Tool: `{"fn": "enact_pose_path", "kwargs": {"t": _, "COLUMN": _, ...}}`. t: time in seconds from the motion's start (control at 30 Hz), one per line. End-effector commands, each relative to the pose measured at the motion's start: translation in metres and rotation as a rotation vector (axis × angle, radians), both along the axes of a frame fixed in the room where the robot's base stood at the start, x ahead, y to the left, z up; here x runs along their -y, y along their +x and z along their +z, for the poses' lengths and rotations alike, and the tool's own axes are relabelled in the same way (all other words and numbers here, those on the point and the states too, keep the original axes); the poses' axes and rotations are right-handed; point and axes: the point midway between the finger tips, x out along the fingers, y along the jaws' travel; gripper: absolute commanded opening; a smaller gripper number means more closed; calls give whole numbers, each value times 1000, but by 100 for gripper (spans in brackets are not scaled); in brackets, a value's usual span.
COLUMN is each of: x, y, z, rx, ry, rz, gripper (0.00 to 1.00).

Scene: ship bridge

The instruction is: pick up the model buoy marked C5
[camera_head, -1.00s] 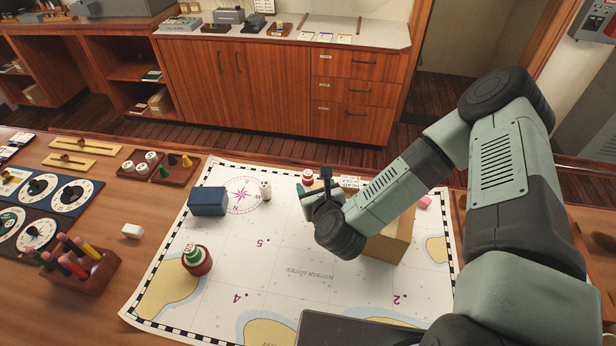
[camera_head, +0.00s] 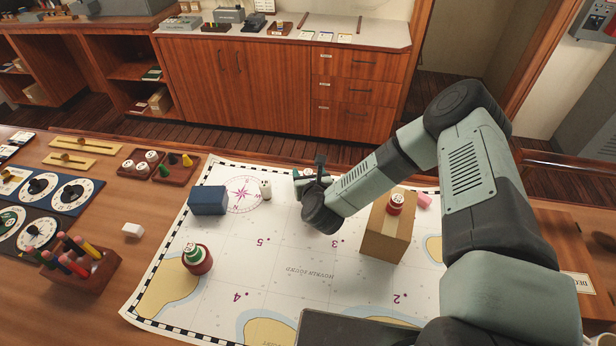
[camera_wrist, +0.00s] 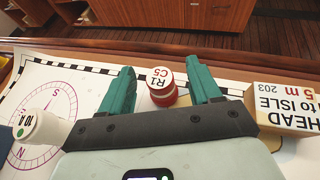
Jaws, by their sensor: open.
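The buoy marked C5 (camera_wrist: 162,92) is a short red cylinder with a white top reading R1 C5. In the wrist view it stands upright between the two teal fingers of my gripper (camera_wrist: 162,86), near the chart's checkered border. The fingers are open, with a gap visible on each side of the buoy. In the head view my gripper (camera_head: 310,174) is at the far edge of the chart and mostly hides that buoy. A red buoy with a green-and-white top (camera_head: 197,259) stands at the chart's left.
A white cylinder (camera_wrist: 41,127) stands left of my gripper. A block lettered HEAD TO ISLE (camera_wrist: 285,112) is close on the right. A blue box (camera_head: 208,201) lies on the chart (camera_head: 290,285). A pink piece (camera_head: 424,200) lies behind the cardboard box. The chart's middle is clear.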

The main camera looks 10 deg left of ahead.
Motion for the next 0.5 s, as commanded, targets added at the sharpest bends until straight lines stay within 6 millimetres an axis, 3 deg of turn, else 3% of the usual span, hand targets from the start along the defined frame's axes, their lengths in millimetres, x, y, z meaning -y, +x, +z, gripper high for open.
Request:
{"fn": "enact_pose_path", "kwargs": {"t": 0.3, "x": -2, "y": 5, "z": -3, "rx": -1, "ry": 0, "rz": 1, "gripper": 63}}
{"fn": "enact_pose_path", "kwargs": {"t": 0.5, "x": -2, "y": 5, "z": -2, "rx": -1, "ry": 0, "rz": 1, "gripper": 32}}
